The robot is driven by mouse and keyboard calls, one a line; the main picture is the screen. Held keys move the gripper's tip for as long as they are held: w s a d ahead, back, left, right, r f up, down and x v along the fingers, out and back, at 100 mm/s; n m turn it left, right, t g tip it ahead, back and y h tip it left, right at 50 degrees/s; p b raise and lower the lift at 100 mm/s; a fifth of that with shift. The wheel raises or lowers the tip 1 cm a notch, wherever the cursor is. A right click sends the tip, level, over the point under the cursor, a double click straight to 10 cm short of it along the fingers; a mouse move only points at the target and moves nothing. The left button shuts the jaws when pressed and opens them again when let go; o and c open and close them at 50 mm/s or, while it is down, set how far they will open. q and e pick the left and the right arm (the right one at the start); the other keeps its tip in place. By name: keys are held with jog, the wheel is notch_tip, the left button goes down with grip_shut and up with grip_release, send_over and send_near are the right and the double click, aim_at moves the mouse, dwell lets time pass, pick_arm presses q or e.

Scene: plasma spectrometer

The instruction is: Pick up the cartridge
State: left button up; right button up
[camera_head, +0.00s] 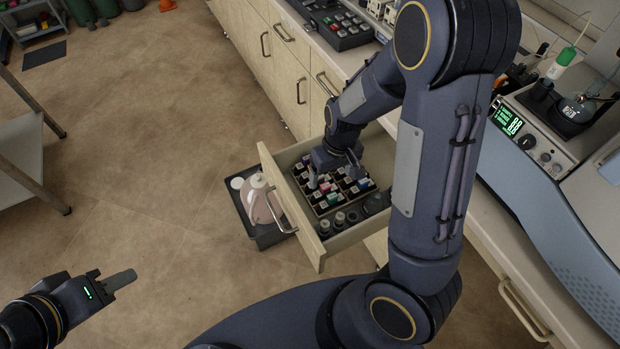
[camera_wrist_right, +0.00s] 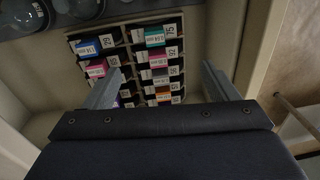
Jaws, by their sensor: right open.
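Several labelled cartridges with blue, pink, teal and orange ends sit in a black slotted rack (camera_head: 323,206) inside the open drawer. In the right wrist view, a pink cartridge (camera_wrist_right: 156,62), a teal cartridge (camera_wrist_right: 155,37) and a blue cartridge (camera_wrist_right: 88,47) stand out. The pictures do not single out one cartridge. My right gripper (camera_head: 335,177) is open above the rack, pointing down, with nothing seen between its fingers (camera_wrist_right: 160,82). The gripper body hides the rack's near end in the wrist view. My left gripper (camera_head: 122,280) is far from the drawer, over the floor, seen edge-on.
The drawer (camera_head: 268,167) is pulled out from the cabinet, with dark round-capped containers (camera_head: 340,219) beside the rack. An instrument (camera_head: 525,135) sits on the counter at right.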

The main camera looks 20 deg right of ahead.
aim_at(326, 186)
jog(key=shift+w+f+h, duration=0.4)
jog(key=shift+w+f, duration=0.25)
jog(key=shift+w, duration=0.05)
jog(key=shift+n, duration=0.3)
jog(key=f, duration=0.8)
jog(key=shift+w+a+p, duration=0.15)
jog(key=shift+w+p, duration=0.2)
jog(key=shift+w, duration=0.05)
jog(key=shift+r, duration=0.1)
jog(key=shift+c, duration=0.2)
jog(key=c, duration=0.6)
jog(key=shift+s, duration=0.1)
